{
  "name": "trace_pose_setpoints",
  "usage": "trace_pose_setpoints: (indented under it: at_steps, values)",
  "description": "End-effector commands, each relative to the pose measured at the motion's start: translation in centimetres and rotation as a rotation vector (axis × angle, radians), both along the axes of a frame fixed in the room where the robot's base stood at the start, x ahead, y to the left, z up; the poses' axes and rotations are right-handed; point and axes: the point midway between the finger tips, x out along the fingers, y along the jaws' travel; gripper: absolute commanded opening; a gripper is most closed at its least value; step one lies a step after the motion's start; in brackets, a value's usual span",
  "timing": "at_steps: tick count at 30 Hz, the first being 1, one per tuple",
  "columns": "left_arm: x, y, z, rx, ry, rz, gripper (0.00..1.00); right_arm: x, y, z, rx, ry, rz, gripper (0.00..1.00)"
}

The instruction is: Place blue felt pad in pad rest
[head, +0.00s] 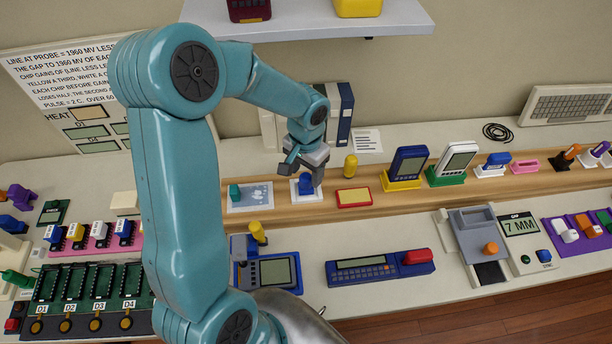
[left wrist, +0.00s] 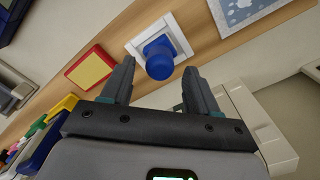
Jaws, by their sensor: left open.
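A blue knob-shaped piece, which looks like the blue felt pad (head: 306,187), stands on a small white square plate (head: 295,196) on the wooden strip. In the left wrist view the blue pad (left wrist: 159,62) shows as a round knob, and the white square plate (left wrist: 178,38) has a raised rim. I cannot tell whether this plate is the pad rest. My left gripper (head: 303,174) is open just above the blue pad. In the left wrist view its fingertips (left wrist: 159,72) lie on either side of the pad with gaps; nothing is held. My right gripper is out of view.
A patterned light mat (head: 262,199) with a teal block (head: 234,192) lies left of the plate. A red-framed yellow pad (head: 353,197) lies to the right, with a yellow peg (head: 350,166) behind it. Handhelds on stands (head: 408,165) line the strip further right. A shelf (head: 330,26) hangs above.

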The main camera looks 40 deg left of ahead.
Motion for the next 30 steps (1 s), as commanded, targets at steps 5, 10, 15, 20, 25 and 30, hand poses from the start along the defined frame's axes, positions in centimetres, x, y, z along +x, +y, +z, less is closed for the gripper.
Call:
trace_pose_setpoints:
  at_steps: [5, 10, 15, 20, 25, 30]
  values:
    - [0.1, 0.0, 4.5, 0.003, -0.006, -0.001, 0.6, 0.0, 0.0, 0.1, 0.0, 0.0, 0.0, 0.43]
    - [0.1, 0.0, 7.5, 0.001, -0.003, -0.001, 0.6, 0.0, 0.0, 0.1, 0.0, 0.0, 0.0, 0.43]
    - [0.0, 0.0, 8.8, 0.0, 0.001, -0.002, 0.6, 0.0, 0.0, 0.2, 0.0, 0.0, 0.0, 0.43]
    - [0.0, 0.0, 9.0, 0.0, 0.001, -0.002, 0.6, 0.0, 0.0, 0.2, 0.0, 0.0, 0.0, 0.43]
    - [0.0, 0.0, 9.0, 0.0, 0.001, -0.002, 0.6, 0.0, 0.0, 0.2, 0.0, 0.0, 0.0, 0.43]
    - [0.0, 0.0, 8.9, 0.0, 0.001, -0.001, 0.6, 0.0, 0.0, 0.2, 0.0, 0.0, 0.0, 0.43]
